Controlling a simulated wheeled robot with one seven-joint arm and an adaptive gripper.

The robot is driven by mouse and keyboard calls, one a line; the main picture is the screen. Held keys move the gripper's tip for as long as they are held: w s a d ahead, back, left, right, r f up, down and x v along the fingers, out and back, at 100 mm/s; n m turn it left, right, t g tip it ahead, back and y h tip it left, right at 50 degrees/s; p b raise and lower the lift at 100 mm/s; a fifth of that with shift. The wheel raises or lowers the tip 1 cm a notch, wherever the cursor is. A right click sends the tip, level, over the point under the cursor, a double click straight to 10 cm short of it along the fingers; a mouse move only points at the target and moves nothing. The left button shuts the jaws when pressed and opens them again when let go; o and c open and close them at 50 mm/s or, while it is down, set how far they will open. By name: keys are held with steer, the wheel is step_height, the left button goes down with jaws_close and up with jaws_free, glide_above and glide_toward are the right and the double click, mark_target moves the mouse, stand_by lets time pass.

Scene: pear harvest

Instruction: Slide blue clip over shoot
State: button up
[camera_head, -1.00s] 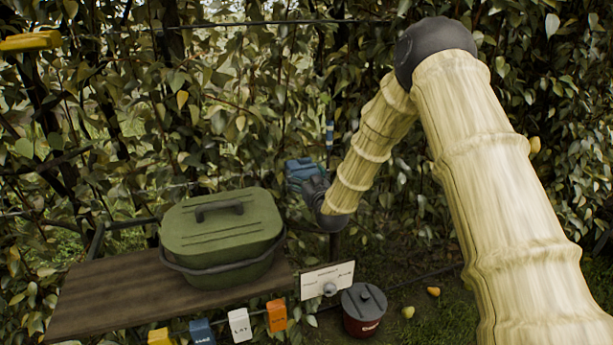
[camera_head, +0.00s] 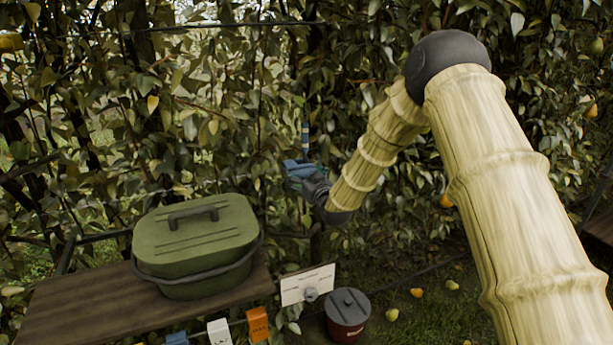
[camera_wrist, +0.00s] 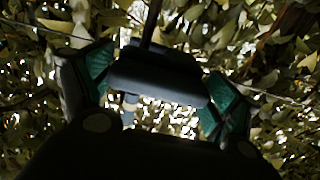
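The blue clip (camera_head: 299,168) is at the end of my gripper (camera_head: 313,184), in front of the leafy hedge. In the wrist view the clip (camera_wrist: 157,76) is a dark blue block between the two teal-padded fingers of my gripper (camera_wrist: 160,88), which appear closed on its ends. A thin dark upright stem, perhaps the shoot (camera_wrist: 152,22), rises from behind or at the clip's upper edge. I cannot tell whether the clip is around it or beside it. A blue-banded upright (camera_head: 305,135) stands just above the clip in the head view.
A wooden bench (camera_head: 95,307) at left carries a green lidded box (camera_head: 195,245). Orange (camera_head: 258,324), white (camera_head: 220,332) and blue (camera_head: 177,339) tags hang at its front. A white panel (camera_head: 307,284) and a red lidded bucket (camera_head: 348,314) stand below my gripper. Pears lie on the grass.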

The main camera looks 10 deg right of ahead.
steer(key=shift+o, duration=0.6)
steer(key=shift+w+d, duration=0.1)
steer(key=shift+d, duration=0.25)
steer(key=shift+s, duration=0.7)
steer(key=s+d, duration=0.2)
steer(key=s, duration=0.8)
steer(key=shift+s, duration=0.25)
steer(key=shift+d+f, duration=0.1)
steer(key=shift+d, duration=0.05)
